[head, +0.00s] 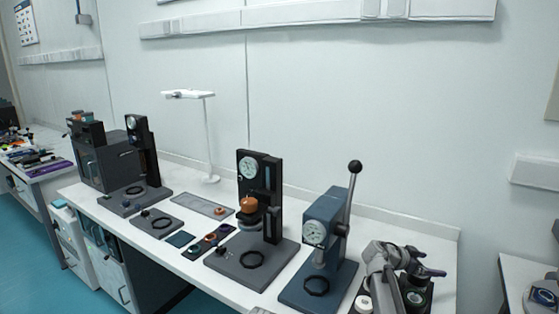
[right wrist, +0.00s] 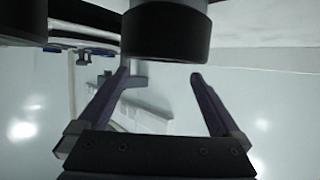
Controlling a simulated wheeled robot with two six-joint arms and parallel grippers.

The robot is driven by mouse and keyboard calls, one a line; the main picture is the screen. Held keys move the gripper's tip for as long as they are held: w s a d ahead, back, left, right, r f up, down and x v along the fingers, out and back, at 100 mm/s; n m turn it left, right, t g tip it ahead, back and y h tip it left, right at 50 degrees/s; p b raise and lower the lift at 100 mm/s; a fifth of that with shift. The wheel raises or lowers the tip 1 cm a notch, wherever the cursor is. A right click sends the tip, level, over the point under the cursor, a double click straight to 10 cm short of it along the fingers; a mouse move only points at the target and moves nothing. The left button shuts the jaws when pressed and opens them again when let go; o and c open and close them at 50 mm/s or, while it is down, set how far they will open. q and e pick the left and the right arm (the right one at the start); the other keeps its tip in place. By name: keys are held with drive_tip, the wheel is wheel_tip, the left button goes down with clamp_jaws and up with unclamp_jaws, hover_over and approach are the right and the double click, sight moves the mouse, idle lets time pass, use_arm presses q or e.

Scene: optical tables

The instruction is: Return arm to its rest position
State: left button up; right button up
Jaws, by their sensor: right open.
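My right gripper (head: 428,262) shows in the head view at the lower right, raised over the right end of the white bench (head: 225,293). In the right wrist view its two dark purple fingers (right wrist: 159,76) are spread apart with nothing between them. Behind the fingers is only pale wall and blurred fittings. My left gripper is not in view.
A blue press (head: 325,240) with a lever stands just left of my right gripper. Left of it are a black gauge stand (head: 272,200) holding an orange part, small trays, and another gauge stand (head: 148,150). Dark items stand below the gripper. A lamp (head: 209,140) stands behind.

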wheel_tip(320, 180, up, 7)
drive_tip(key=p, duration=0.6)
drive_tip(key=shift+r, duration=0.1)
drive_tip(key=s+a+n+t, duration=0.1)
drive_tip(key=s+a, duration=0.5)
drive_tip(key=a, duration=0.2)
drive_tip(key=s+a+n+t+y, duration=0.1)
drive_tip(key=s+a+n+t, duration=0.1)
drive_tip(key=s+a, duration=0.5)
drive_tip(key=shift+a+f, duration=0.25)
drive_tip(key=shift+a, duration=1)
